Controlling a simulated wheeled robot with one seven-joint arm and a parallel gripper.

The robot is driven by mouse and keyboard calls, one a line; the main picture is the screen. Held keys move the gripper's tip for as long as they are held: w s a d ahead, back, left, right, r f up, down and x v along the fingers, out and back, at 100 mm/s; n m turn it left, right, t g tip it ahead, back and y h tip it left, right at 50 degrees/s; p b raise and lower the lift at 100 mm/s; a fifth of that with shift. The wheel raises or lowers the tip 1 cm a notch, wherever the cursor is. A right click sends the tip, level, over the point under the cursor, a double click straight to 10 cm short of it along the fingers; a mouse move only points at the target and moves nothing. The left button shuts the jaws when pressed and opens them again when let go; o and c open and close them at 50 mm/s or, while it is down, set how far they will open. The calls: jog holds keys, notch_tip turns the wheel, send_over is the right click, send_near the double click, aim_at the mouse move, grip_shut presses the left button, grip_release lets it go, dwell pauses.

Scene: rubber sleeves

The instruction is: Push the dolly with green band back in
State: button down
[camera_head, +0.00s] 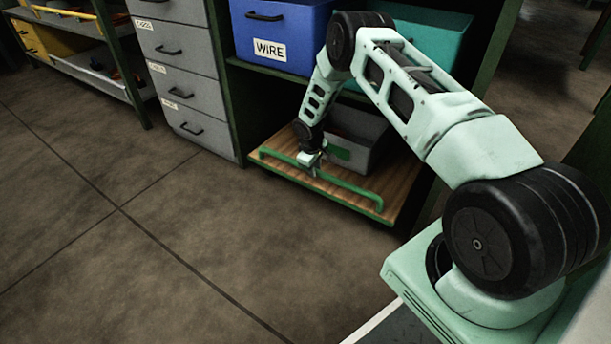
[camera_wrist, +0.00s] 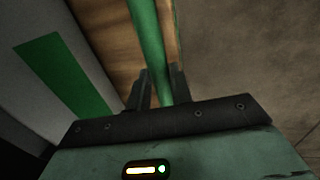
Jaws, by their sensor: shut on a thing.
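The dolly (camera_head: 371,206) is a low wooden board with a green bar handle (camera_head: 345,183) along its front edge. It sticks out from under the shelf onto the floor. A grey bin with a green band (camera_head: 340,152) stands on the board behind the handle. The band also shows in the wrist view (camera_wrist: 62,74) at the left. My gripper (camera_head: 313,170) is at the handle, left of its middle. In the wrist view my gripper (camera_wrist: 158,88) is shut on the green handle (camera_wrist: 148,45), with one finger on each side. My arm hides part of the bin.
A blue bin marked WIRE (camera_head: 282,35) and a teal bin (camera_head: 432,44) sit on the shelf above. A grey drawer cabinet (camera_head: 183,80) stands to the left of the dolly. A yellow drawer unit (camera_head: 30,38) is at the far left. The floor in front is clear.

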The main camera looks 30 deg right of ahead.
jog(key=shift+w+d, duration=0.2)
jog(key=shift+d, duration=0.3)
jog(key=shift+w+d, duration=0.15)
jog(key=shift+d, duration=0.35)
jog(key=c, duration=1.3)
grip_release()
jog(key=shift+o, duration=0.2)
jog(key=s+a+r+p, duration=0.1)
jog(key=a+r+p, duration=0.2)
jog(key=r, duration=1.4)
jog(key=p, duration=0.4)
jog(key=shift+s+p, duration=0.15)
jog(key=shift+p, duration=0.25)
jog(key=shift+a, duration=0.1)
